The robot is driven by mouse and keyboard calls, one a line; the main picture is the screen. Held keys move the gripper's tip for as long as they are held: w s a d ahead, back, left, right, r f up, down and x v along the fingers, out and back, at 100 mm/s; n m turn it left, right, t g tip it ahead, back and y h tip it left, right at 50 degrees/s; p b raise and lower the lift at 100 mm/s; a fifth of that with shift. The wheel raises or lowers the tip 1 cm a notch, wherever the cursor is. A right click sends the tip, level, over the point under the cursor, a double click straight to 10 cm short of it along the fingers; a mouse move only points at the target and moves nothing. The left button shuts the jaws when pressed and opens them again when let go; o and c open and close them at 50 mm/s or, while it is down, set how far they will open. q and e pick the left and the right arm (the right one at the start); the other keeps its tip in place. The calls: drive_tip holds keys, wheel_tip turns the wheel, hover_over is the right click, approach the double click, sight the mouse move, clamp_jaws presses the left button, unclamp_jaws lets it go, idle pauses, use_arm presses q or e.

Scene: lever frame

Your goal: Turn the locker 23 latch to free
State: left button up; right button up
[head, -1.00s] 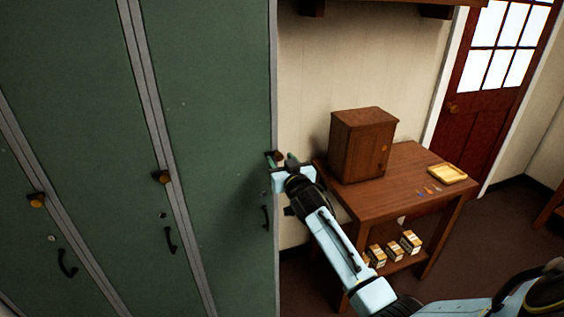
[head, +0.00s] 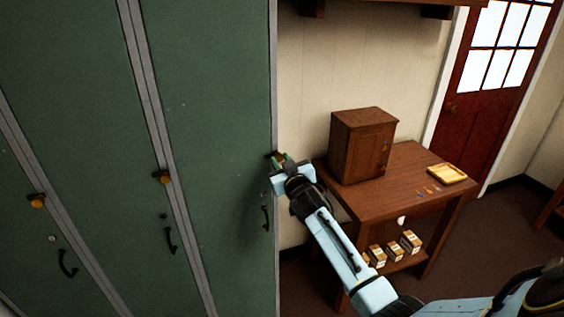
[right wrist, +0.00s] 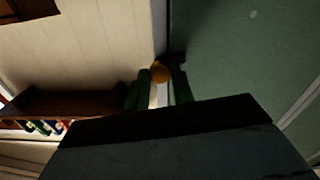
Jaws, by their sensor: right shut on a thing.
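A latch with an orange-brown knob (right wrist: 160,72) sits at the right edge of the rightmost green locker door. In the right wrist view the knob shows between my two dark green fingers. My right gripper (head: 280,160) is at this latch and is shut on it; in the head view the gripper partly hides it. Two similar latches show on the other lockers, a middle one (head: 162,177) and a left one (head: 37,200). No locker numbers can be read. My left gripper is not in view.
A black door handle (head: 266,217) hangs below the gripped latch.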

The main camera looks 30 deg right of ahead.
drive_tip(key=n, duration=0.3)
drive_tip(key=shift+n, duration=0.4)
drive_tip(key=n, duration=0.4)
drive_tip(key=shift+n, duration=0.3)
drive_tip(key=n, duration=0.3)
drive_tip(key=shift+p, duration=0.3)
drive_tip(key=shift+n, duration=2.1)
drive_tip(key=o, duration=1)
